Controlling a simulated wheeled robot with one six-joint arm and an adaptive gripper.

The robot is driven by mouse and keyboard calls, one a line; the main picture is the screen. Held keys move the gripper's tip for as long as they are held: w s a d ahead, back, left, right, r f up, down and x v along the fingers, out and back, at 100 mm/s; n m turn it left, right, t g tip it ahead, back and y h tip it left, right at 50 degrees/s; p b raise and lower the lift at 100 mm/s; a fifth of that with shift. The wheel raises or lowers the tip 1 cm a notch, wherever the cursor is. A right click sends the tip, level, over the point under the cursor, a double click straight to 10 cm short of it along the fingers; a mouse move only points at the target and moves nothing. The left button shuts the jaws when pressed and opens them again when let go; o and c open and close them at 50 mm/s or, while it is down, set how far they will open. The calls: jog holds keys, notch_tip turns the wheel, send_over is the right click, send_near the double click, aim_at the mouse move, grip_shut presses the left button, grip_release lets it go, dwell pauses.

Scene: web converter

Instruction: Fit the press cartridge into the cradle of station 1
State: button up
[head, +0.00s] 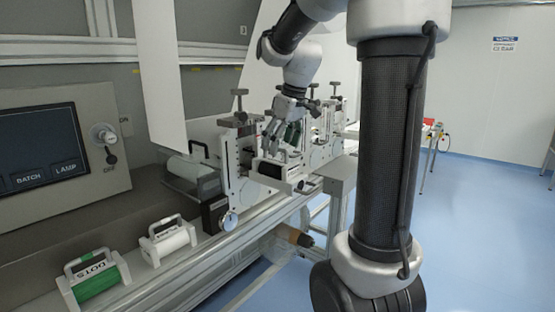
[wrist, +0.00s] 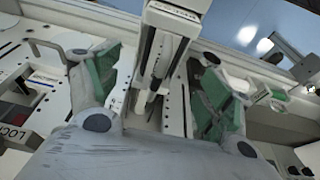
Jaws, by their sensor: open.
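My gripper (head: 274,140) is at the front of the middle machine station in the head view, pointing down. In the wrist view its two fingers with green inner parts stand wide apart, with a gap between them (wrist: 157,82). A white part with a dark lettered strip (wrist: 176,20) shows between and beyond the fingers; I cannot tell whether it is the press cartridge, and no grip on it shows.
A cartridge with a green roller marked DOTS (head: 97,277) and a white-roller cartridge (head: 168,240) rest on the ledge at left. A control panel (head: 50,150) is behind them. White web sheet (head: 160,75) hangs at the back. Blue floor (head: 480,230) is open at right.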

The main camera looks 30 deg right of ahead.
jog(key=v, duration=0.5)
jog(key=s+a+f+m, duration=0.2)
jog(key=s+a+f, duration=0.1)
jog(key=s, duration=0.7)
jog(key=s+a+f+m+t+h, duration=0.1)
jog(key=s+f, duration=0.4)
jog(key=s, duration=0.5)
jog(key=shift+s+a+f+m, duration=0.3)
jog(key=shift+a+m, duration=0.2)
jog(key=shift+a, duration=0.55)
jog(key=shift+r, duration=0.1)
